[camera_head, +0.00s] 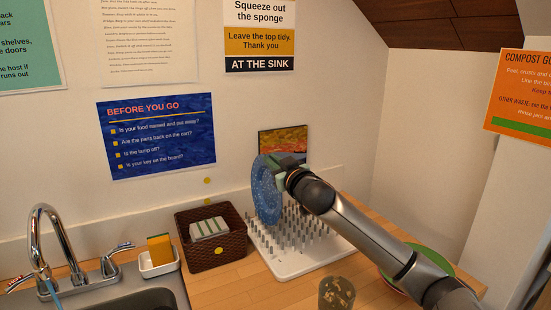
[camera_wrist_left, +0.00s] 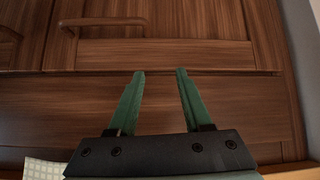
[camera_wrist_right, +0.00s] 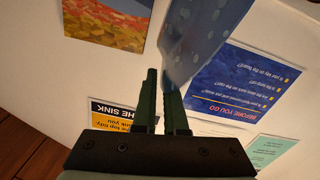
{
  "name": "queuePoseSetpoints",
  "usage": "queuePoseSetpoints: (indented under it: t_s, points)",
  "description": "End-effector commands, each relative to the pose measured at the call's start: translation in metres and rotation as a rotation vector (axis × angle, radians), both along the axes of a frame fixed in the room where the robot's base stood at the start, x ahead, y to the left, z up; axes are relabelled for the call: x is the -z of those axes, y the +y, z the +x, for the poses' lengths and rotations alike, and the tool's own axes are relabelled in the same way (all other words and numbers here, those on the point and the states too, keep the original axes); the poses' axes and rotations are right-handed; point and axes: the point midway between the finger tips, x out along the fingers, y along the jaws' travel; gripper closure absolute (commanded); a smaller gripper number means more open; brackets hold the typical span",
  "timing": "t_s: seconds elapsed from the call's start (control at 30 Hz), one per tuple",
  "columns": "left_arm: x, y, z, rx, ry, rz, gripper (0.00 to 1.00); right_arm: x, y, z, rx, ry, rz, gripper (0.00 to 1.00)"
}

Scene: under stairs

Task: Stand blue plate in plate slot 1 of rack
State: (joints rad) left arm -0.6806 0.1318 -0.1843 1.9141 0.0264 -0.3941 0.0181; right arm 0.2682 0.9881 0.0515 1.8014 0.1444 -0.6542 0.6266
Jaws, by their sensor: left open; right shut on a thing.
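The blue speckled plate (camera_head: 266,190) is upright, seen nearly edge-on, at the left part of the rack in the head view. My right gripper (camera_head: 285,164) is shut on its upper edge; the plate also shows between the fingers in the right wrist view (camera_wrist_right: 200,40). The white rack (camera_head: 290,268) with several rows of grey pegs stands on the counter below. The plate's lower edge is near the pegs at the left; I cannot tell whether it touches the rack. My left gripper (camera_wrist_left: 160,80) is open and empty, facing brown wooden cabinet fronts (camera_wrist_left: 160,55).
A brown basket (camera_head: 212,262) with a folded cloth stands just left of the rack. A sponge holder (camera_head: 159,262), tap (camera_head: 45,240) and sink lie further left. A glass (camera_head: 337,295) stands in front, and green-rimmed dishes (camera_head: 440,262) sit at right, partly behind my arm.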

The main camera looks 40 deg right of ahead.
Motion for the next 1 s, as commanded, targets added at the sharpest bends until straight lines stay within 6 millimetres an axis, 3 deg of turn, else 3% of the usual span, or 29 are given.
queuePoseSetpoints:
  t_s: [0.5, 1.0]
  points:
    - [0.031, 0.0, 0.0, 0.0, -0.001, 0.0, 0.5, 0.051, 0.0, 0.003, -0.002, -0.002, -0.002, 1.0]
    - [0.038, 0.0, 0.001, 0.0, -0.002, 0.0, 0.5, 0.066, -0.001, 0.003, 0.001, 0.003, -0.001, 1.0]
